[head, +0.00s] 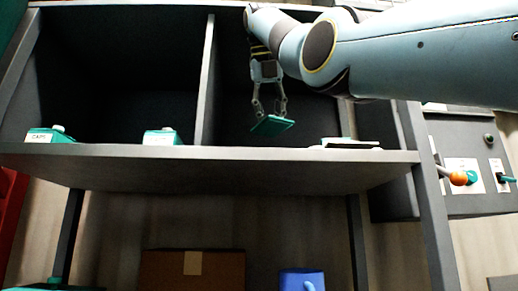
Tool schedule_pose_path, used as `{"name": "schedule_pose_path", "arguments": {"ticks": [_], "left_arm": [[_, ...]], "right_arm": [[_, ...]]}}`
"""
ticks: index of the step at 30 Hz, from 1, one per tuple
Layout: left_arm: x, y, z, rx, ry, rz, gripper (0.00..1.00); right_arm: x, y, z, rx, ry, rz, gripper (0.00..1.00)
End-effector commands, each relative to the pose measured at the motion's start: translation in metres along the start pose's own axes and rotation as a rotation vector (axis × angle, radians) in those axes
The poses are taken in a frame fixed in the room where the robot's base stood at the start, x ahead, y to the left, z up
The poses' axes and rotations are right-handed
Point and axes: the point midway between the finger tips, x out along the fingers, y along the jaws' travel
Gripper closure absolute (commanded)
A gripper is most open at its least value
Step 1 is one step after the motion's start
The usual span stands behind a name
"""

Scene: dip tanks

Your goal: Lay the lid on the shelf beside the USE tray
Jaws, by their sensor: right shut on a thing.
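My right gripper (270,111) comes in from the upper right and points down into the right bay of the shelf (270,156). It is shut on a flat teal piece, which looks like the lid (272,125). The lid is slightly tilted and appears to be above the shelf floor; I cannot tell whether it touches. My left gripper is out of view.
A divider (206,82) separates the bays. The left bay holds a teal container labelled CAPS (50,135) and another labelled container (161,137). A cardboard box (192,271) and a blue container (302,280) are below. A panel with an orange knob (458,178) is at right.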

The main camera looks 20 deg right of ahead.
Motion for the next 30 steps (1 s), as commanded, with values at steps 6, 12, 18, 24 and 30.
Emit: {"name": "schedule_pose_path", "arguments": {"ticks": [6, 12, 18, 24, 30], "left_arm": [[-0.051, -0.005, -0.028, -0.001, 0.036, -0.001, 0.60], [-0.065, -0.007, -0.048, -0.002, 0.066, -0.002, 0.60], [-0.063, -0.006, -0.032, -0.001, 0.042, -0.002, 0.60], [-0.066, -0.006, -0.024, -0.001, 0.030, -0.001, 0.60], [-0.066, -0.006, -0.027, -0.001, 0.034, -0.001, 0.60]], "right_arm": [[0.019, 0.039, 0.009, -0.001, 0.001, 0.002, 1.00], [0.034, 0.056, 0.008, 0.002, 0.000, 0.000, 1.00], [0.058, 0.063, -0.009, 0.001, 0.003, 0.001, 1.00], [0.069, 0.064, -0.017, 0.003, 0.000, 0.001, 1.00], [0.069, 0.064, -0.017, 0.002, 0.000, 0.000, 1.00]]}}
